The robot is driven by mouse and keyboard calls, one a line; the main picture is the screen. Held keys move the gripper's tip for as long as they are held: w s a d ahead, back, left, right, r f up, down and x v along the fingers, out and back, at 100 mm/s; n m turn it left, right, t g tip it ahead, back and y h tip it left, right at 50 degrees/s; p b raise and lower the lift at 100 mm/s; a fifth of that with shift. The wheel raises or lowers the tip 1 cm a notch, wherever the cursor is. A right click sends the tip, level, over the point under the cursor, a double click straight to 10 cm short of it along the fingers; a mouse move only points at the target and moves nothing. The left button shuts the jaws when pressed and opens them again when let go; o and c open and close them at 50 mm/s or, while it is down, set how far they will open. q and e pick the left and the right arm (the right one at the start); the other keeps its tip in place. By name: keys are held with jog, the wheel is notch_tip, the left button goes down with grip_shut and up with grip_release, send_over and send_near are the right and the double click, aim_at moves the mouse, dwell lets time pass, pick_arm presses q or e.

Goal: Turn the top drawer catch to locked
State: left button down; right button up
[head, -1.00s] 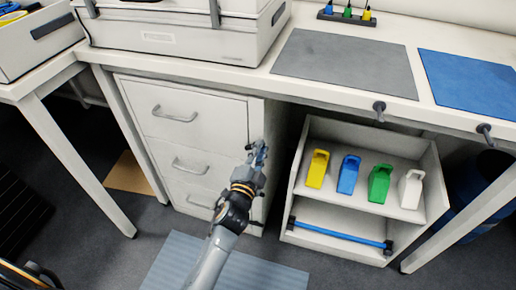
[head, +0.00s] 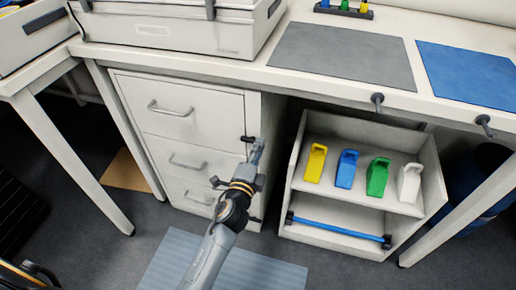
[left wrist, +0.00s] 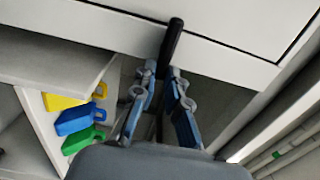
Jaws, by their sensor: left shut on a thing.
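The white drawer cabinet (head: 225,108) stands under the bench, and its top drawer (head: 180,95) looks closed. The dark top drawer catch (head: 247,139) is at the cabinet's right front edge, near the lower right corner of the top drawer. In the left wrist view it is a black lever (left wrist: 172,38) crossing the drawer's edge. My left gripper (head: 257,146) is at the catch, shut on it; its blue-padded fingers (left wrist: 160,82) lie on either side of the lever. The fingers partly hide the catch in the head view. My right gripper is not in view.
An open shelf unit (head: 430,170) to the right holds yellow, blue, green and white scoop-like containers, with a blue bar (head: 338,229) below. Bench legs stand on both sides. A grey-blue mat (head: 265,275) lies on the floor. Hooks (head: 377,100) hang from the bench edge.

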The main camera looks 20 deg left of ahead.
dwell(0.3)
pick_arm(q)
jog(key=c, duration=1.4)
grip_release()
jog(key=shift+o, duration=0.2)
jog(key=s, duration=0.7)
jog(key=shift+s, duration=0.3)
jog(key=shift+a+f, duration=0.1)
jog(key=shift+a, duration=0.05)
